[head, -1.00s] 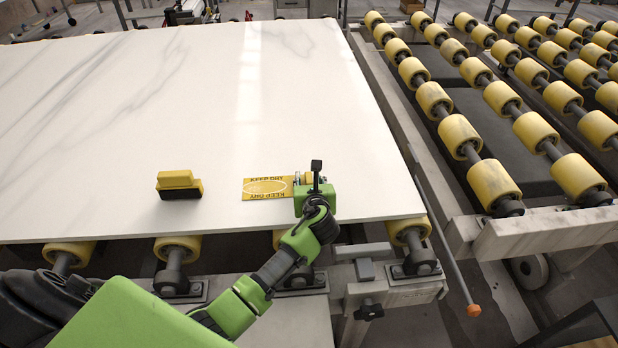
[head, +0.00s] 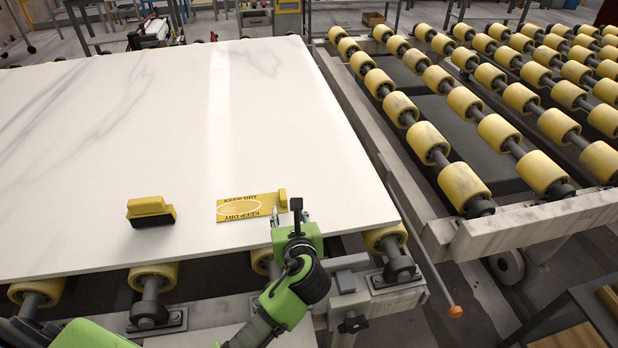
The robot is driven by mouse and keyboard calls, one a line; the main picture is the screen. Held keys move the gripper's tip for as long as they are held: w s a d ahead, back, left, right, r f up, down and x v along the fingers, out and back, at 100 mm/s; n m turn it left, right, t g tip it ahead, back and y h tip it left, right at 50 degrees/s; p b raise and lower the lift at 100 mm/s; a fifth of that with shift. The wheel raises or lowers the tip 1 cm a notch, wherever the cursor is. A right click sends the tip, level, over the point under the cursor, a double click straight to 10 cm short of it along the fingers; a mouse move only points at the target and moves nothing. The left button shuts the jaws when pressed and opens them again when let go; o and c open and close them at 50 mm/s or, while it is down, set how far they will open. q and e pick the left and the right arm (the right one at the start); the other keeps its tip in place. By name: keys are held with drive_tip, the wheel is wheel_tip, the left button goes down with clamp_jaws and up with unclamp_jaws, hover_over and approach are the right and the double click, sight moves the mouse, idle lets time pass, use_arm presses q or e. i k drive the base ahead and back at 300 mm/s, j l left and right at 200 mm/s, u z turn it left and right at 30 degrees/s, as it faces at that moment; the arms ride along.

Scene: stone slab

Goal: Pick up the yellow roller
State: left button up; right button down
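A small yellow piece (head: 282,199), which may be the yellow roller, is on the white slab at the right end of a yellow KEEP DRY label (head: 236,210). Its lower part is partly hidden by my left gripper (head: 288,214). The gripper is at the slab's near edge, just in front of and right of the piece. I cannot tell whether it touches the piece or how far its fingers are apart. A yellow block with a black base (head: 150,211) stands on the slab to the left. My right gripper is not in view.
The white stone slab (head: 130,110) is mostly bare. Yellow conveyor rollers (head: 152,277) show under its near edge. A roller conveyor (head: 463,187) is to the right beyond a grey rail. A thin rod with an orange tip (head: 455,311) hangs beside the slab's corner.

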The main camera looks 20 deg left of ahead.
sight(152, 211)
drive_tip(key=k+l, duration=0.2)
drive_tip(key=l, duration=0.2)
drive_tip(key=k+l, duration=0.2)
drive_tip(key=l, duration=0.2)
drive_tip(key=k+l, duration=0.2)
drive_tip(key=l, duration=0.2)
